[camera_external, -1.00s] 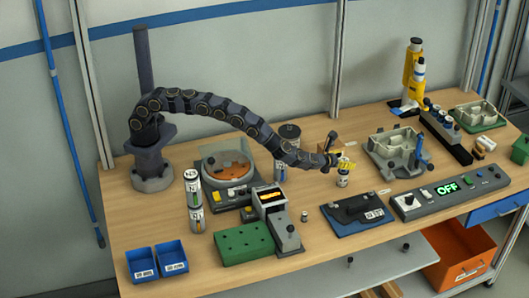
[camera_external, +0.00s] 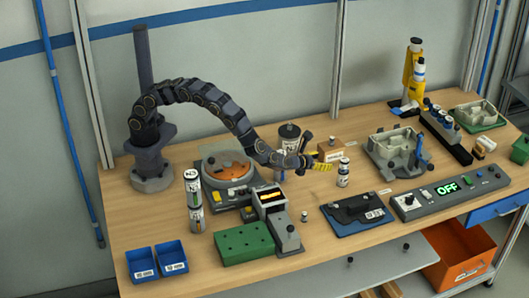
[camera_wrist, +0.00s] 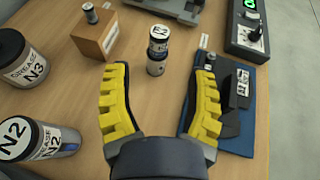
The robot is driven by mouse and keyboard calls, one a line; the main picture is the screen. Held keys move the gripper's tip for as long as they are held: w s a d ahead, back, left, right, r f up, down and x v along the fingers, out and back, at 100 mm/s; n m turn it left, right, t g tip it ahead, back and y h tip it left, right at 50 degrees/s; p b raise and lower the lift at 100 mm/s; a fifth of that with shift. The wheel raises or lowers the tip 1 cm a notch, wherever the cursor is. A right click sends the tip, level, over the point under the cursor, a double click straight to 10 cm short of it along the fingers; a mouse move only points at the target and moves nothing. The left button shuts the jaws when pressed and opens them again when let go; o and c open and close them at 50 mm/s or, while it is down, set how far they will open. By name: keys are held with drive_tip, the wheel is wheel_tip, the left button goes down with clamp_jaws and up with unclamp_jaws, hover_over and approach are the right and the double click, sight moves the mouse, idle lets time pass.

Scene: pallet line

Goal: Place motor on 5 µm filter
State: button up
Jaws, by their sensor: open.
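A short stack of two small white-and-dark cylinders stands upright on the table, ahead of my gripper. The upper cylinder (camera_wrist: 158,39) carries a dark-lettered label and rests on the lower cylinder (camera_wrist: 156,64). The stack (camera_external: 343,172) also shows in the external view. I cannot tell from the labels which piece is the motor and which is the 5 µm filter. My gripper (camera_wrist: 158,72) has its yellow fingers wide apart and empty. In the external view my gripper (camera_external: 320,163) is left of the stack, clear of it.
A wooden block (camera_wrist: 94,38) with a small cylinder on top stands left of the stack. A blue plate with a black fixture (camera_external: 358,214) lies at front right. The OFF panel (camera_external: 450,191) is farther right.

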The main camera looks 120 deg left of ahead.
drive_tip(key=s+a+r+n+g, duration=0.1)
drive_tip(key=s+r+n+g, duration=0.3)
drive_tip(key=s+r+n, duration=0.5)
drive_tip(key=s+a+r+n+g, duration=0.2)
drive_tip(key=s+r+n+g, duration=0.3)
drive_tip(key=s, duration=0.6)
drive_tip(key=s+d+r+n+h, duration=0.1)
drive_tip(key=s+d+n+h, duration=0.4)
drive_tip(key=s+d, duration=0.5)
drive_tip(key=s+d+r+n+h, duration=0.1)
drive_tip(key=s+d+n+h, duration=0.4)
drive_tip(key=s+d, duration=0.5)
drive_tip(key=s+h, duration=0.1)
drive_tip(key=s, duration=0.5)
drive_tip(key=shift+s+d+r+h, duration=0.25)
drive_tip(key=shift+s+r+h, duration=0.05)
drive_tip(key=shift+h, duration=0.1)
